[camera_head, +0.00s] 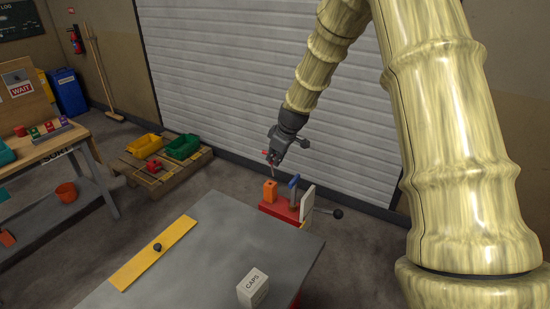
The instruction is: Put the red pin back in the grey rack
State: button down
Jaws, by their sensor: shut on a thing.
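My gripper (273,160) is above the far end of the grey-topped table, in front of the shutter. It is shut on a small, thin red thing (272,171), which looks like the red pin and points down. Its details are too small to make out. A greyish rack (66,127) with several coloured pieces stands on the wooden workbench at the left, far from my gripper. I cannot tell whether it is the task's grey rack.
Below my gripper, an orange block (270,191), a blue piece (293,181) and a white plate (307,203) stand at a red base (279,211). A yellow bar (140,266) and a CAPS box (252,289) lie on the grey table (215,247). Its middle is clear.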

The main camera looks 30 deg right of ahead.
notch_tip(320, 180, up, 13)
jog(key=p, duration=0.7)
jog(key=shift+p, duration=0.35)
